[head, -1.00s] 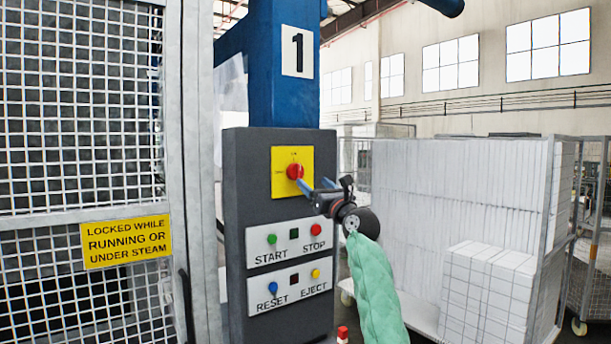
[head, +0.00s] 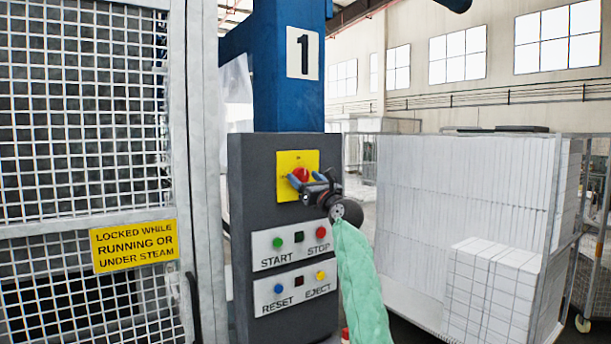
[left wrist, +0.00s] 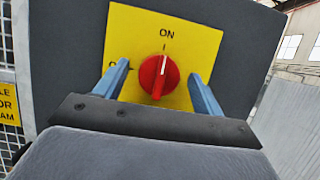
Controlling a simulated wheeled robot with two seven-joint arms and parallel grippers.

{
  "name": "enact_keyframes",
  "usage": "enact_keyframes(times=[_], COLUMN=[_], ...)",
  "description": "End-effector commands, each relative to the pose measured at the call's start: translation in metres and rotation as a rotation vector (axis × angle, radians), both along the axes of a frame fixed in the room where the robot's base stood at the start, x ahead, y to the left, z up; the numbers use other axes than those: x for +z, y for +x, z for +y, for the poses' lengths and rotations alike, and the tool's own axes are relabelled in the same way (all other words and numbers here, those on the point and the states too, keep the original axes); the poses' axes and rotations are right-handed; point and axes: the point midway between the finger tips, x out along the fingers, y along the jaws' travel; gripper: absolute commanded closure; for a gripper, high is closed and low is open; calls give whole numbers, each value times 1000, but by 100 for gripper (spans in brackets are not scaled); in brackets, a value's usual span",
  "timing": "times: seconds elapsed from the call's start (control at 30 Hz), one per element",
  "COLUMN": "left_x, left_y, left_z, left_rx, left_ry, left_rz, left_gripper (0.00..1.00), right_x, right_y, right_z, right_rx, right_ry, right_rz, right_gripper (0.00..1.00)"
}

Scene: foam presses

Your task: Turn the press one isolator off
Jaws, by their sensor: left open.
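The press one isolator is a red rotary knob (head: 300,174) on a yellow plate (head: 285,160), at the top of the dark control box under the number 1. In the left wrist view the knob (left wrist: 158,76) has its white mark pointing up at ON. A second label at the left of the plate is partly hidden by a finger. My left gripper (head: 309,179) is open in front of the plate. In the left wrist view its blue fingers (left wrist: 159,70) stand on either side of the knob, with gaps between. My right gripper is not in view.
Below the isolator are a START/STOP panel (head: 295,246) and a RESET/EJECT panel (head: 296,290). A mesh gate (head: 85,130) with a yellow warning sign (head: 134,246) stands at the left. A cage trolley of white blocks (head: 430,220) stands at the right.

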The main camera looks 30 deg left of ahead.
Motion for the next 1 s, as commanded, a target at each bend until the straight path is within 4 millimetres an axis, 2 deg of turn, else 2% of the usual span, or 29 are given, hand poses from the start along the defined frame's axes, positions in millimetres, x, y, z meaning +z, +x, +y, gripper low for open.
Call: enact_keyframes(times=[0.33,0.37,0.57,0.87,1.0], left_x=[0,0,1,-1,-2], left_y=[1,1,1,2,2], left_z=[3,3,2,2,2], left_rx=[-1,-1,-1,-1,-2], left_ry=[-1,-1,-1,-4,-11], left_rz=[0,0,0,-7,-23], left_gripper=[31,35,74,76,76], right_x=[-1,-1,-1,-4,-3], right_y=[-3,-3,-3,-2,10], right_z=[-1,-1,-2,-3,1], right_rx=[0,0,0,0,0], right_ry=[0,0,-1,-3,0], right_rz=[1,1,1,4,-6], right_gripper=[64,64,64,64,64])
